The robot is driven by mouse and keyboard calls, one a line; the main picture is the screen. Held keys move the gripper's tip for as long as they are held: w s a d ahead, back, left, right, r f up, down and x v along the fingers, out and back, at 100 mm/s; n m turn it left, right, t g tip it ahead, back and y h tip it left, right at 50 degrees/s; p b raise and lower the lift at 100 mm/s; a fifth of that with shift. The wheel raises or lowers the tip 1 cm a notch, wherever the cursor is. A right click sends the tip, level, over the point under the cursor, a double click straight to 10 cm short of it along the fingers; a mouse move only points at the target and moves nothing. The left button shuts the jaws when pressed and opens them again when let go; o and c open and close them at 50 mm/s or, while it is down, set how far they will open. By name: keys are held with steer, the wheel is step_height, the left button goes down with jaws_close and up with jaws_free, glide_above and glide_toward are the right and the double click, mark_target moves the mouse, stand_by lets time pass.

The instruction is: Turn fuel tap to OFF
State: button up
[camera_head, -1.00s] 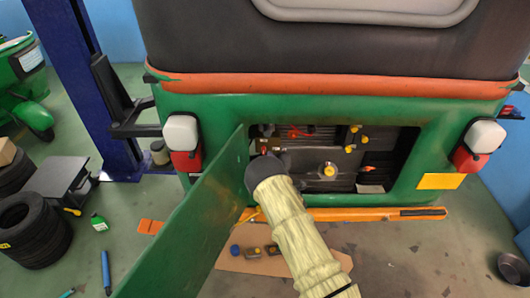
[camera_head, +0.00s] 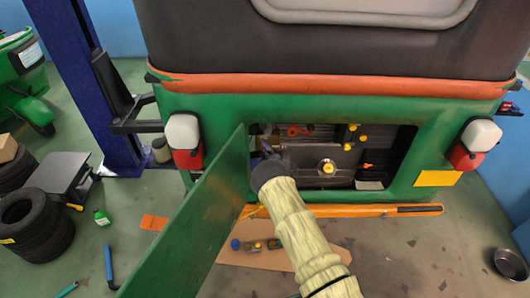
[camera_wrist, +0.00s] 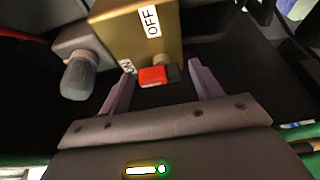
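The fuel tap's red lever (camera_wrist: 153,76) shows in the wrist view on a brass-coloured block (camera_wrist: 140,35). The block has an OFF label (camera_wrist: 151,20) and an ON label (camera_wrist: 128,66); the lever lies close to the ON label. My gripper (camera_wrist: 162,78) is open, with one purple finger on each side of the lever and visible gaps to both. In the head view my gripper (camera_head: 268,151) is at the left part of the open rear bay (camera_head: 345,145). The tap cannot be made out there, behind my wrist.
The green hatch door (camera_head: 195,225) stands open just left of my arm. A grey knob (camera_wrist: 80,78) sits left of the brass block. A red lever (camera_head: 297,130) and a yellow-capped part (camera_head: 328,167) are inside the bay. Several small parts lie on cardboard (camera_head: 285,259) below.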

steer(key=c, duration=0.8)
steer(key=shift+f+m+b, duration=0.2)
steer(key=shift+m+b, duration=0.2)
steer(key=shift+b, duration=0.4)
steer(key=m+t+h+b, duration=0.1)
steer(key=m+b, duration=0.4)
steer(key=b, duration=0.3)
steer(key=m+t+h+b, duration=0.1)
steer(key=m+t+b, duration=0.1)
steer(key=m+b, duration=0.3)
steer(key=f+m+t+h+b, duration=0.1)
steer(key=m+b, duration=0.4)
steer(key=b, duration=0.7)
steer(key=shift+d+t+h, duration=0.1)
steer(key=shift+t+h, duration=0.2)
steer(key=shift+t, duration=0.3)
steer(key=shift+r, duration=0.1)
steer(key=o, duration=1)
steer(key=shift+r, duration=0.1)
